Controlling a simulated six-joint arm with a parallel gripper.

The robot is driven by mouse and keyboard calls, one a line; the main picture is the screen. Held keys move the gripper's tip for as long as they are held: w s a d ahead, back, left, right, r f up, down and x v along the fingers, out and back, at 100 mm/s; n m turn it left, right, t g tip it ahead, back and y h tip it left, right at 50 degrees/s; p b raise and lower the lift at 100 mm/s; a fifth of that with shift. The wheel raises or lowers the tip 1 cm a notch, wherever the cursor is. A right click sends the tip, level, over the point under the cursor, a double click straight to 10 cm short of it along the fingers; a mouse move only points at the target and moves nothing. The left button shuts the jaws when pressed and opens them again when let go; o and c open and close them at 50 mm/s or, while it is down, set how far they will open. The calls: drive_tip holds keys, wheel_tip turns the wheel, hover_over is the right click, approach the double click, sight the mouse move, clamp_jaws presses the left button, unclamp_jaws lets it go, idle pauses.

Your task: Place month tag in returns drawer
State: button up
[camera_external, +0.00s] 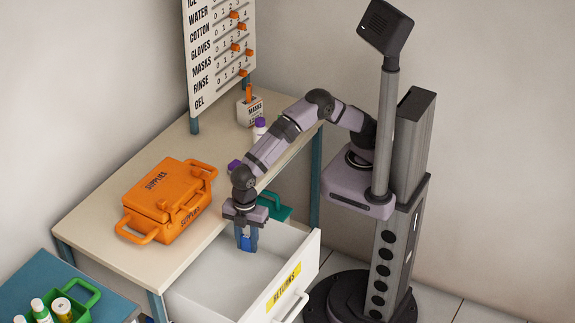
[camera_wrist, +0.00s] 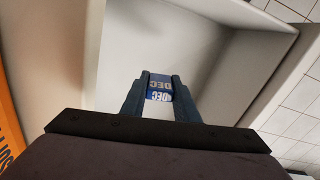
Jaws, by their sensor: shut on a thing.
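The month tag is a small blue block marked DEC. It shows between my fingertips in the wrist view (camera_wrist: 159,88) and as a blue patch in the external view (camera_external: 246,243). My gripper (camera_external: 247,240) points down and is shut on the tag. It is over the open returns drawer (camera_external: 205,294), a white drawer with a yellow RETURNS label on its front. In the wrist view, the drawer's pale inside (camera_wrist: 120,60) lies below the tag. I cannot tell exactly how high the tag is above the drawer floor.
An orange supplies case (camera_external: 165,205) sits on the table (camera_external: 105,225) left of my gripper. A green handled item (camera_external: 274,207) is behind the drawer. A blue surface (camera_external: 60,280) with bottles stands at lower left. The drawer floor in view is bare.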

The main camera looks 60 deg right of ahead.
drive_tip(key=m+b, duration=0.1)
drive_tip(key=m, duration=0.1)
hover_over(241, 287)
drive_tip(key=shift+w+f, duration=0.1)
drive_tip(key=shift+f, duration=1.05)
drive_tip(key=shift+f, duration=0.1)
drive_tip(key=shift+f, duration=4.85)
drive_tip(key=shift+d+f, duration=0.1)
drive_tip(key=o, duration=1.1)
wheel_tip(241, 287, up, 12)
